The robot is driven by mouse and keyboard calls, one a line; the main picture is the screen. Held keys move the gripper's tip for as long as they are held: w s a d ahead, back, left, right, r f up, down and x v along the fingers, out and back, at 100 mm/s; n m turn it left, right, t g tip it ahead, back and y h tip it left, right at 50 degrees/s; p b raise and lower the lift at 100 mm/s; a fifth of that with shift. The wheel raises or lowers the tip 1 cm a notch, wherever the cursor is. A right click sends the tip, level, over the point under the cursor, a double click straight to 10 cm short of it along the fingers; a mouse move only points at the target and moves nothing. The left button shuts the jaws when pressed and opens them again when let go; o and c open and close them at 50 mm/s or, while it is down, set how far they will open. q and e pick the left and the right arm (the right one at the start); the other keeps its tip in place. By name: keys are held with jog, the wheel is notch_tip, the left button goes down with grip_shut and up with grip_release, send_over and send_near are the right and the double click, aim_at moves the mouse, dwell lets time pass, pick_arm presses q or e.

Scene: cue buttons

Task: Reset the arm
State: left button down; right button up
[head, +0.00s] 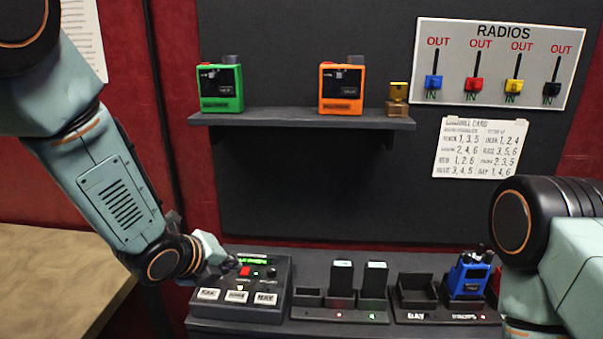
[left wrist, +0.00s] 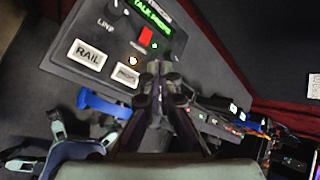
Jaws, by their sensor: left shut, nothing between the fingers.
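My left arm comes in from the left, and its gripper (head: 232,268) is over the left part of the black button console (head: 275,308). The fingers are shut with nothing between them. A red button (left wrist: 146,37), a green lit display (left wrist: 150,14) and a white RAIL button (left wrist: 88,54) show there too. Whether the fingertips touch the console is unclear. My right arm is at the right edge; its gripper is out of sight.
A charger with two upright dark blocks (head: 342,275) and a tray holding a blue radio (head: 468,277) stand right of the console. A shelf (head: 290,121) above holds green (head: 220,88) and orange (head: 341,90) radios. The RADIOS board (head: 495,35) hangs upper right.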

pick_arm(q)
jog(key=n, duration=0.5)
jog(key=shift+s+a+f, duration=0.15)
jog(key=shift+s+a, duration=0.05)
jog(key=shift+s, duration=0.1)
jog(key=s+a+f+n+g+y+b, duration=0.1)
jog(key=s+a+f+n+g+b, duration=0.1)
jog(key=s+f+n, duration=0.6)
jog(key=s+a+f+n+g+y+b, duration=0.1)
jog(key=s+f+n+g+b, duration=0.3)
jog(key=s+f+n, duration=0.4)
jog(key=s+a+f+n+g+y+b, duration=0.1)
jog(key=s+f+n, duration=0.7)
jog(key=s+f, duration=0.9)
jog(key=s+a+g+b, duration=0.1)
jog(key=s+a+b, duration=0.1)
jog(key=s, duration=0.2)
jog(key=shift+g, duration=0.4)
